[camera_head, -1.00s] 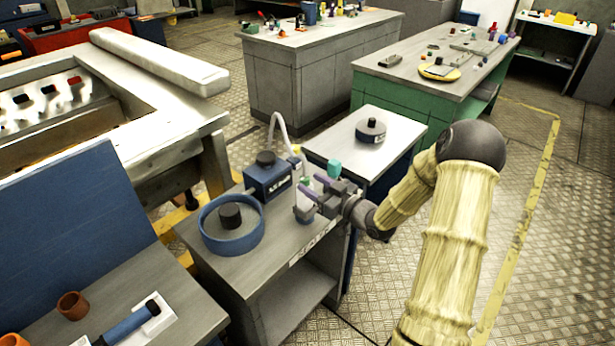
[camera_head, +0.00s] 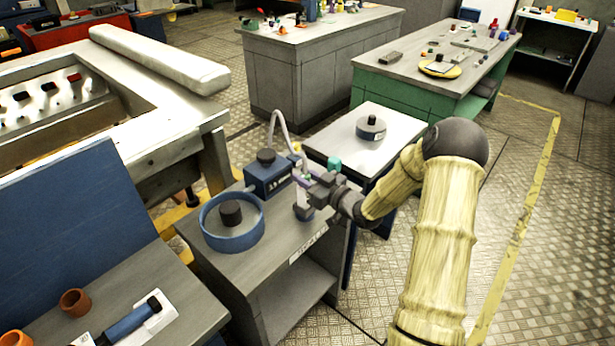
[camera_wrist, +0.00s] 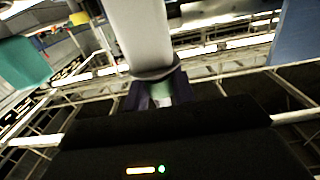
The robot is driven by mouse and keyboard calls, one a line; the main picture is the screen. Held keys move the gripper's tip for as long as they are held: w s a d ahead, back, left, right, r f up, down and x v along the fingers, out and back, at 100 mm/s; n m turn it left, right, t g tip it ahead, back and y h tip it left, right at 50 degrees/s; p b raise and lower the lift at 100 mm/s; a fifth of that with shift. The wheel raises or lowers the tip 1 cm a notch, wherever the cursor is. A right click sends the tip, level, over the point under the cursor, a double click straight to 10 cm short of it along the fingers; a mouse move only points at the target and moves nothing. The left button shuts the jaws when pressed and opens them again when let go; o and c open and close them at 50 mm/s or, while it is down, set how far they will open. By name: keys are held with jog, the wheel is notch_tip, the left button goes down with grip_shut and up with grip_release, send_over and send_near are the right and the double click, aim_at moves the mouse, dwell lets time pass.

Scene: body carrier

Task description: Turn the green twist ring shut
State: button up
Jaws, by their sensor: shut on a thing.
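The green twist ring (camera_wrist: 163,90) shows as a small pale green patch at the end of a light grey cylinder (camera_wrist: 145,35) in the wrist view. My gripper (camera_wrist: 158,95) has its dark purple fingers on either side of this patch, shut on it. In the head view my gripper (camera_head: 303,188) is at the right end of the small grey bench (camera_head: 275,265), and it hides the ring. A pale upright part (camera_head: 304,212) shows just below the fingers. How far the ring is turned cannot be seen.
A blue box (camera_head: 268,178) with a pale hose (camera_head: 276,122) stands left of my gripper. A round blue tray (camera_head: 232,243) holds a dark knob. A teal block (camera_head: 334,163) is close behind my gripper; it also shows in the wrist view (camera_wrist: 22,65). Floor at right is clear.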

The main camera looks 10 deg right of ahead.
jog(key=shift+n+g+y, duration=0.3)
jog(key=shift+n+y, duration=0.1)
jog(key=o, duration=1)
jog(key=shift+s+d, duration=0.1)
jog(key=b+v, duration=0.2)
jog(key=v, duration=1.5)
jog(key=shift+s+b, duration=0.2)
jog(key=shift+b, duration=0.2)
